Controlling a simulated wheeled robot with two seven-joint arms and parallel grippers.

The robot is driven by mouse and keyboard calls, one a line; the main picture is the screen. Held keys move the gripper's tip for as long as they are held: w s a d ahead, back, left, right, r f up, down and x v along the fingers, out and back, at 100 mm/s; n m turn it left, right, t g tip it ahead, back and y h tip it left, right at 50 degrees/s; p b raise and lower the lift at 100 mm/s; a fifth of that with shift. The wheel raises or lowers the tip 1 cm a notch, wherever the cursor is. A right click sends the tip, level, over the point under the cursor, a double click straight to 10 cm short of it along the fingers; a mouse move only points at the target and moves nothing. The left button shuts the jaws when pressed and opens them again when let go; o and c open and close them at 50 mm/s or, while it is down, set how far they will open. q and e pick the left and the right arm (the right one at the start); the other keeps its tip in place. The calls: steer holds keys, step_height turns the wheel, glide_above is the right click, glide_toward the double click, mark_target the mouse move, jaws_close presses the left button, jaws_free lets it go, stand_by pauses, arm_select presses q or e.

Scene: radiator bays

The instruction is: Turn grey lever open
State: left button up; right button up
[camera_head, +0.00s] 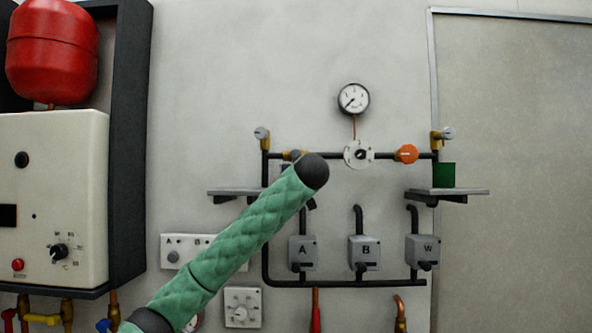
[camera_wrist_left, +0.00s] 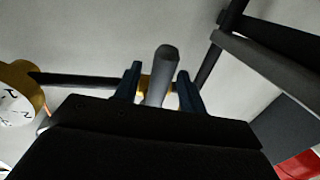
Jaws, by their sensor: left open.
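The grey lever (camera_wrist_left: 166,62) shows in the left wrist view as a rounded grey handle in front of a brass valve body (camera_wrist_left: 149,83) on a dark pipe. My left gripper (camera_wrist_left: 159,75) is open, with one dark blue finger on each side of the lever. I cannot tell whether either finger touches it. In the head view, my green left arm reaches up from the lower left. Its dark end covers the gripper and most of a brass fitting (camera_head: 289,155) on the upper pipe. My right gripper is not in view.
A gauge (camera_head: 353,99), white round fitting (camera_head: 358,154) and orange knob (camera_head: 406,153) are right of my arm. Shelves flank the pipes; a green block (camera_head: 444,175) stands on the right shelf (camera_head: 470,191). Grey boxes (camera_head: 364,251) hang below. A boiler (camera_head: 52,195) is left.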

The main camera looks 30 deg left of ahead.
arm_select(q)
steer(key=shift+w+a, duration=0.3)
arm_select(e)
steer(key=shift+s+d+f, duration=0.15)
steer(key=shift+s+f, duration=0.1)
arm_select(q)
jaws_close()
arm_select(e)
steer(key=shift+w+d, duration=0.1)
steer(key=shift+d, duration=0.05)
arm_select(q)
steer(key=shift+w+d+f+b, duration=0.1)
steer(key=shift+f+b, duration=0.05)
steer(key=shift+b, duration=0.15)
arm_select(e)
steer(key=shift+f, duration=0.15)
